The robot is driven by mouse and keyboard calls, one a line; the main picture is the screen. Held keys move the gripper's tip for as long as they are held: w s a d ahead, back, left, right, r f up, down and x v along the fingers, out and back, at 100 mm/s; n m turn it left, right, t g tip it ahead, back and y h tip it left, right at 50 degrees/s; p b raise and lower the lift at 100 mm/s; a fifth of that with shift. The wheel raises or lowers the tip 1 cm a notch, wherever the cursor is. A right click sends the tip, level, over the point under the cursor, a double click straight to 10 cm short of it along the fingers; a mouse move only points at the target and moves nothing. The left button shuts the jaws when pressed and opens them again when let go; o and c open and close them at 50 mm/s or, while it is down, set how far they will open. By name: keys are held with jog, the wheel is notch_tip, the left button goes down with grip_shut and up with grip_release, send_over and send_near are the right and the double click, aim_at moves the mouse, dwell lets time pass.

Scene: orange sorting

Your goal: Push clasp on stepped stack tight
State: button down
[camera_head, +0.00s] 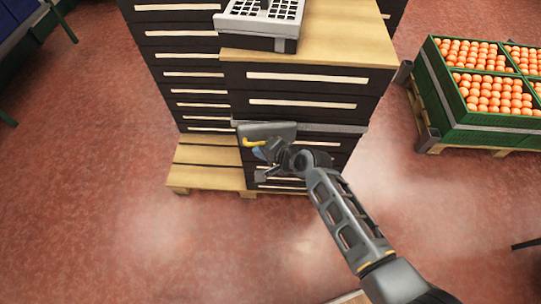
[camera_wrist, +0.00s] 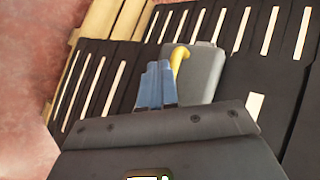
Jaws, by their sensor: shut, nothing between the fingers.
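The stepped stack of black crates (camera_head: 300,80) stands on a wooden pallet (camera_head: 205,178). A grey strap (camera_head: 345,128) runs around its front part. The grey clasp (camera_head: 280,129) sits on the strap at the front left corner, with a yellow lever (camera_head: 254,143). In the wrist view the clasp (camera_wrist: 206,70) is just beyond my fingers and the yellow lever (camera_wrist: 179,58) curves beside them. My gripper (camera_head: 259,153) is shut and empty, its blue fingertips (camera_wrist: 157,68) close by the lever. I cannot tell whether they touch it.
A wooden board (camera_head: 345,35) tops the front crates, with a white-and-black gridded device (camera_head: 262,18) on it. Green crates of oranges (camera_head: 460,125) stand on a pallet at right. The red floor (camera_head: 90,200) is clear at left and in front.

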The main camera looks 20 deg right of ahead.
jog(key=shift+w+a, duration=0.25)
jog(key=shift+w, duration=0.4)
